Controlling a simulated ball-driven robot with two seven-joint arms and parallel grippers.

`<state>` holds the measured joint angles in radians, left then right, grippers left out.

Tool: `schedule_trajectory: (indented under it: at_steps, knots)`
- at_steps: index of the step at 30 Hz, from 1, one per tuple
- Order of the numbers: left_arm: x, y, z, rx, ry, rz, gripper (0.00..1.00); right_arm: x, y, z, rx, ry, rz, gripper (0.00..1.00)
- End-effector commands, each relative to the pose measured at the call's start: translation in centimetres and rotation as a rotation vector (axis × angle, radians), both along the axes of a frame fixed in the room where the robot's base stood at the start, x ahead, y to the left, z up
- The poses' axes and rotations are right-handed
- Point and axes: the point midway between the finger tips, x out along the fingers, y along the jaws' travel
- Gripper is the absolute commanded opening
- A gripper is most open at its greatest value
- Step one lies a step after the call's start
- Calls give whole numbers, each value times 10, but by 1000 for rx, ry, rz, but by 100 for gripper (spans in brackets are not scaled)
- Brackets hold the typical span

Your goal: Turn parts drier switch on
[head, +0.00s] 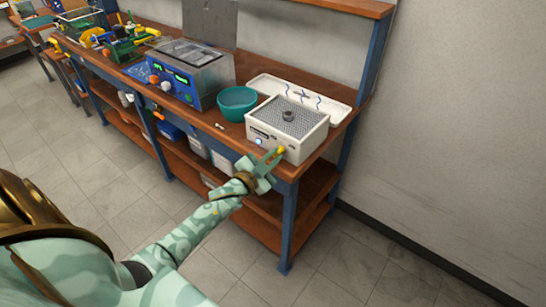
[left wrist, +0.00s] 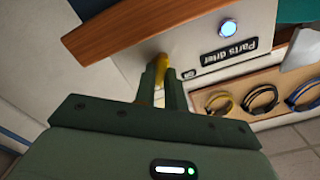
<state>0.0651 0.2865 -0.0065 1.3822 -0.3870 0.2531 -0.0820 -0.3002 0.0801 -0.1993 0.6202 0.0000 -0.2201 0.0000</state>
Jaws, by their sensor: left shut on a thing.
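The parts drier (head: 309,146) is a white box with a grey mesh top at the right end of the bench. Its front shows in the left wrist view (left wrist: 265,18), with a "Parts drier" label upside down and a round glowing bluish-white light (left wrist: 228,28). A yellow switch lever (left wrist: 160,65) sticks out of that front beside a small dark label. My left gripper (head: 275,156) is at the drier's front, its fingers (left wrist: 161,88) closed around the lever. The fingers hide part of the lever; I cannot tell its setting. My right gripper is out of view.
A teal bowl (head: 237,102) stands left of the drier, and a white tray (head: 335,108) lies behind it. A blue-fronted machine (head: 180,83) is further left. The bench's wooden edge (left wrist: 120,32) is near the gripper. Open floor lies in front.

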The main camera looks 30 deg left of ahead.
Motion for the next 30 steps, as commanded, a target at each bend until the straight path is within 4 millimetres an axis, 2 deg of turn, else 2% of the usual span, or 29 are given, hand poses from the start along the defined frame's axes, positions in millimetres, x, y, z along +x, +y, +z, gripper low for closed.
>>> schedule_trajectory:
  at_steps: [9,22,23,25,30]
  knots:
    - [0,0,0,83,-8,0,0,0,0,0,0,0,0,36]
    - [0,0,0,94,-8,-1,0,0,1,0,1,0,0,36]
    - [0,0,0,94,-8,-1,14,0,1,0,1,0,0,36]
    - [0,0,0,93,-8,-1,34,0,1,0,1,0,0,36]
    - [0,0,0,92,-8,-1,34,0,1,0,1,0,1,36]
